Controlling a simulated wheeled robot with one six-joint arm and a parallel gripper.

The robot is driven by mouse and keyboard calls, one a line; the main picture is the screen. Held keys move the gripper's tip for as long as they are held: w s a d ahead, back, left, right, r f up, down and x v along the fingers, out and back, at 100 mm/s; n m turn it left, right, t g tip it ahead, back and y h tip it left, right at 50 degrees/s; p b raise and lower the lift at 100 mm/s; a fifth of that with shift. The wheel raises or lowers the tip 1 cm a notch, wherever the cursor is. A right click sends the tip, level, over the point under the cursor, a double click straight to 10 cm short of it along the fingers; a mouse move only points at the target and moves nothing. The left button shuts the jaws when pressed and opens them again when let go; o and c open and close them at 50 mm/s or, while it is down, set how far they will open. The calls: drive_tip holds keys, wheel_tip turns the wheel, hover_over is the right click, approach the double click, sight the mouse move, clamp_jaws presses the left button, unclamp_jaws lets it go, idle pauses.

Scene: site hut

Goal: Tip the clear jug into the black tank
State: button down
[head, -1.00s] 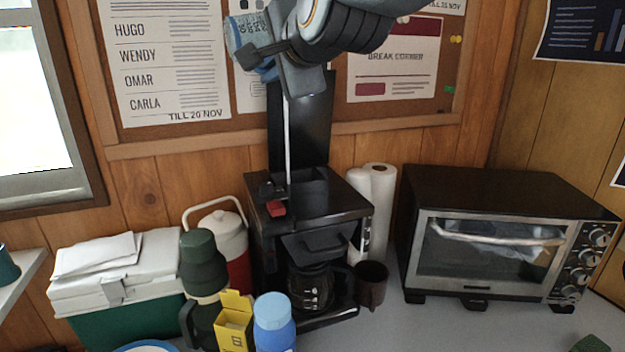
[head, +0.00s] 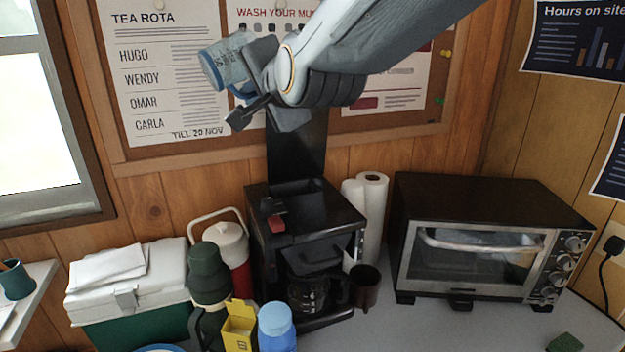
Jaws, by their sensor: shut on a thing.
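The clear jug (head: 214,66), bluish with dark markings, is held up in front of the pinboard. It is tilted, and its inside and contents cannot be made out. My gripper (head: 252,98) is shut on it; the arm hides much of the grip. The black tank (head: 297,188) is the open-topped part on top of the black coffee machine. Its tall black lid (head: 297,145) stands raised behind it. The jug is well above the tank and to its left in the picture. No stream shows between them.
A glass carafe (head: 308,294) stands in the machine (head: 345,228). A brown mug (head: 366,288), paper rolls (head: 372,215) and an oven (head: 490,240) are to the right. A green flask (head: 205,270), blue-lidded bottle (head: 276,325), yellow box (head: 238,328) and cool box (head: 130,290) crowd the left.

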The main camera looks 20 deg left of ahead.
drive_tip(key=shift+p, duration=0.3)
drive_tip(key=shift+r+n+p, duration=0.4)
drive_tip(key=shift+p, duration=0.65)
drive_tip(key=shift+w+f+n+t+p, duration=0.2)
drive_tip(key=shift+n+t+p, duration=0.2)
drive_tip(key=shift+n+p, duration=0.6)
drive_tip(key=shift+w+d+r+n+p, duration=0.15)
drive_tip(key=shift+r+n+p, duration=0.4)
drive_tip(key=shift+p, duration=0.7)
drive_tip(key=shift+f+n+t+p, duration=0.1)
drive_tip(key=shift+n+t+p, duration=0.4)
drive_tip(key=shift+n+p, duration=0.05)
drive_tip(key=f+b, duration=0.3)
drive_tip(key=f, duration=0.3)
drive_tip(key=f+n+t+h+b, duration=0.1)
drive_tip(key=f+b, duration=0.3)
drive_tip(key=f, duration=0.2)
drive_tip(key=f+n+b, duration=0.1)
drive_tip(key=f+b, duration=0.2)
drive_tip(key=f, duration=0.3)
drive_tip(key=shift+w+d+t+h, duration=0.15)
drive_tip(key=shift+w+t+h, duration=0.15)
drive_tip(key=shift+w+t, duration=0.1)
drive_tip(key=shift+s+r+n+t, duration=0.25)
drive_tip(key=shift+n+t, duration=0.15)
drive_tip(key=shift+n, duration=0.5)
drive_tip(key=shift+w+n+t+h+p, duration=0.1)
drive_tip(key=shift+n+t+h+p, duration=0.25)
drive_tip(key=shift+n, duration=0.45)
drive_tip(key=shift+f, duration=0.1)
